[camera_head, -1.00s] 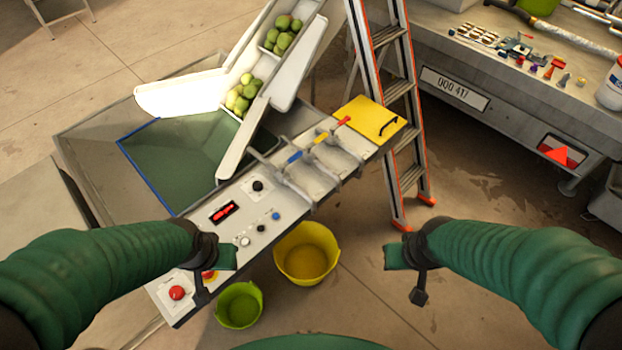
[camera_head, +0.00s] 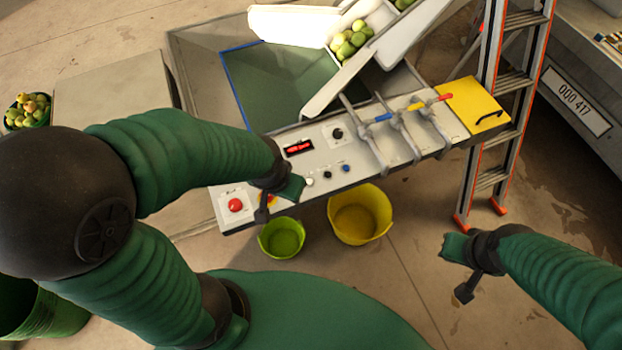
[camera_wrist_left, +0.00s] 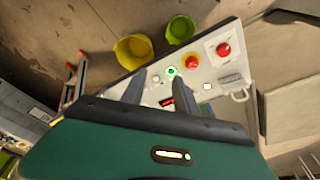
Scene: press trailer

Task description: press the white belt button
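The white belt button (camera_head: 309,182) is a small round button on the sloped control panel (camera_head: 275,172), left of a black and a blue button.
A red button (camera_head: 235,205) and a red-yellow knob (camera_head: 270,198), partly hidden by my left gripper, sit at the panel's left. Coloured levers (camera_head: 400,118) rise at its right. A green bucket (camera_head: 282,238) and yellow bucket (camera_head: 372,232) stand below. A ladder (camera_head: 505,105) stands right.

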